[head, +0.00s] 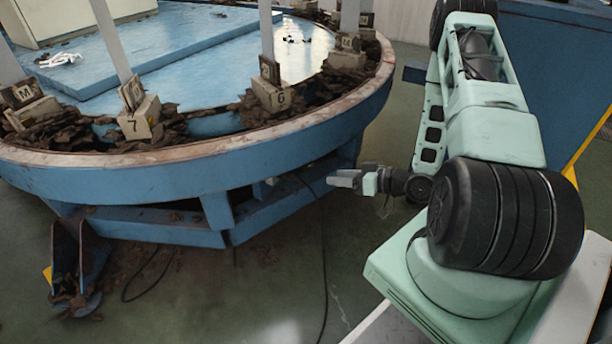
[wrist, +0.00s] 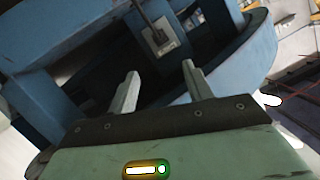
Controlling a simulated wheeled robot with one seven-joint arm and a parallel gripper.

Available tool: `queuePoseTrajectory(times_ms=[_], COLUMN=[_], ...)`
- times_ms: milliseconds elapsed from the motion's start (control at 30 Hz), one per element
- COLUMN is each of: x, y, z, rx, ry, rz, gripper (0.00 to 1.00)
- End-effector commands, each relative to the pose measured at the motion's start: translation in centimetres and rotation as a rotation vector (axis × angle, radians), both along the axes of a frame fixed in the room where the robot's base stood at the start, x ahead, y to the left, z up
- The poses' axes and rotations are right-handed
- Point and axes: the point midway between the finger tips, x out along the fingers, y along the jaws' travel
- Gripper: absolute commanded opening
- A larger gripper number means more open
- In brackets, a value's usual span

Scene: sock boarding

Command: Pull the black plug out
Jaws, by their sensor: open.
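My gripper (head: 343,180) is open and empty beside the lower side of the round blue table. In the wrist view its two pale fingers (wrist: 160,74) stand apart. Beyond them, a pale grey socket plate (wrist: 166,47) is fixed under the table. A small dark piece, likely the black plug (wrist: 158,36), sits at the plate, with a thin cord or rod running up from it; its exact shape is too small to tell. In the head view a pale box (head: 262,189) shows under the table, and the plug cannot be made out there.
A black cable (head: 325,265) hangs down to the green floor (head: 200,310). A blue bracket (head: 75,265) stands at the lower left. The floor in front is mostly free.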

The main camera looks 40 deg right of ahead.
Motion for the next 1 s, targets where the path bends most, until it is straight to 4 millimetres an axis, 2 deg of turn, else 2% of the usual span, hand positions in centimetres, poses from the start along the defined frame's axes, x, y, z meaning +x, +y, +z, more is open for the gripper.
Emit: queuePoseTrajectory(times_ms=[600, 800, 1000], x=[10.1, 12.3, 13.1], y=[5.0, 6.0, 6.5], z=[-3.6, -4.2, -4.3], rx=[-0.003, -0.002, -0.001], ry=[-0.002, -0.001, 0.0], rz=[0.004, 0.003, 0.002], gripper=[0.51, 0.51, 0.51])
